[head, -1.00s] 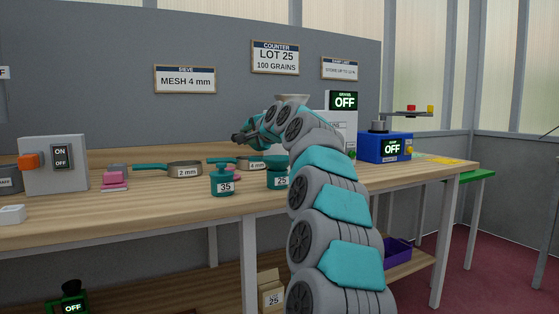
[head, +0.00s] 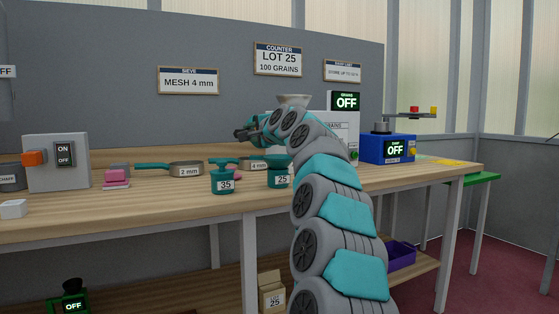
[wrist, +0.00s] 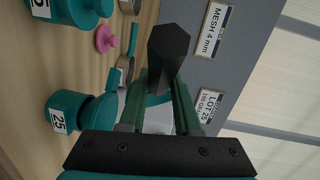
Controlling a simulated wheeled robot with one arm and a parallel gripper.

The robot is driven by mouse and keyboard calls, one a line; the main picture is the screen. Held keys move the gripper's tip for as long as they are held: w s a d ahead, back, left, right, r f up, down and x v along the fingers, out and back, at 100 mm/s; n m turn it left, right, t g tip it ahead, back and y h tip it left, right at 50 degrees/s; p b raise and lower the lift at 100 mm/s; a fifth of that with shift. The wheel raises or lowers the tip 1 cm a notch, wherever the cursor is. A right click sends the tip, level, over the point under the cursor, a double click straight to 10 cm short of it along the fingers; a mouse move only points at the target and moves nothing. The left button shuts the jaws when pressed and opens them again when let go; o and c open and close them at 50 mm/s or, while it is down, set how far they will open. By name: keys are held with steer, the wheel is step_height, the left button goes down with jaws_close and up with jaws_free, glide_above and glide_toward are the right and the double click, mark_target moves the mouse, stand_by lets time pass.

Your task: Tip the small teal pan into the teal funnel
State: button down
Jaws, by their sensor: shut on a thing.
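My gripper (head: 243,133) is shut above the bench. In the wrist view its fingers (wrist: 160,95) close on a dark, faceted handle end (wrist: 168,45), which I take to be the small teal pan's. A teal curve and a pale patch (wrist: 158,118) show between the fingers; I cannot tell if they are the pan's bowl. The jar labelled 25 (head: 281,179) stands below and right of the gripper in the head view. A teal flared shape (wrist: 100,110), likely the funnel, sits over this jar (wrist: 62,112) in the wrist view. The pan's contents are hidden.
A teal jar labelled 35 (head: 223,180) and sieves marked 2 mm (head: 187,170) and 4 mm (head: 258,165) stand close by. The counter (head: 345,125) with its pale hopper (head: 293,100) is behind my arm. The bench front (head: 130,210) is mostly clear.

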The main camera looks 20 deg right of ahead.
steer(key=shift+s+d+r+m+t+b, duration=0.2)
steer(key=shift+s+d+m+t+b, duration=0.15)
steer(key=shift+m+t+b, duration=0.5)
steer(key=shift+s+d+m+t+b, duration=0.35)
steer(key=shift+s+d+t+b, duration=0.35)
steer(key=shift+b, duration=0.95)
